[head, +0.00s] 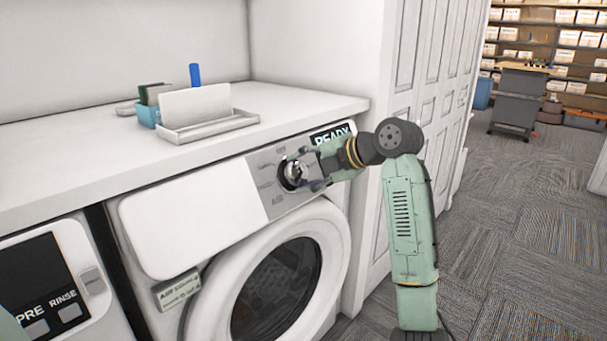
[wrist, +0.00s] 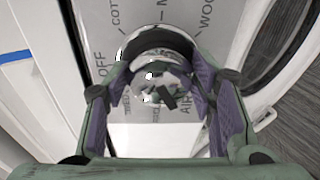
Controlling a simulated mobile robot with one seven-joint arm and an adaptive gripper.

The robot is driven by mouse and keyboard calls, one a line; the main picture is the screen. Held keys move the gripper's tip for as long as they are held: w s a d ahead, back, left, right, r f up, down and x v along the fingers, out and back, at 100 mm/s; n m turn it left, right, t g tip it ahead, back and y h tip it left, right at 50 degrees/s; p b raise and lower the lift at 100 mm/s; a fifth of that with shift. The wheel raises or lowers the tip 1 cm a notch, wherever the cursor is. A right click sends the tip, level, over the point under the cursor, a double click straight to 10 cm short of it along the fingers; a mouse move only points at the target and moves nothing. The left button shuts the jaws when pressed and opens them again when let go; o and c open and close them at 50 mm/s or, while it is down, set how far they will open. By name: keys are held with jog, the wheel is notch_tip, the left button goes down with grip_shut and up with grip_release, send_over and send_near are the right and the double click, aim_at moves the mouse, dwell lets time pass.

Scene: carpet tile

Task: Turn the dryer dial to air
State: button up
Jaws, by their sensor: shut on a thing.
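The dryer dial (head: 293,172) is a round, shiny dark knob on the silver control panel (head: 262,172) of the white front-loading dryer (head: 165,228). My gripper (head: 308,170) is at the dial from the right, with its fingers around it. In the wrist view, the purple-padded fingers of my gripper (wrist: 158,98) are shut on the chrome dial (wrist: 158,45), one on each side. Labels such as OFF, COT, WOO and AIR are printed around the dial. The dial's pointer cannot be told clearly.
A counter (head: 285,107) runs above the dryer, holding a white tray (head: 208,127) with a white panel and a blue holder (head: 149,115). A panelled white door (head: 425,60) stands behind my arm. Carpet at right is open.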

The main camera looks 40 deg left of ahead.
jog(key=shift+n, duration=1.2)
jog(key=shift+s+n, duration=0.1)
jog(key=shift+n, duration=0.2)
jog(key=o, duration=1.1)
jog(key=shift+o, duration=0.2)
jog(key=shift+r, duration=0.1)
jog(key=v, duration=1.2)
jog(key=shift+a, duration=0.1)
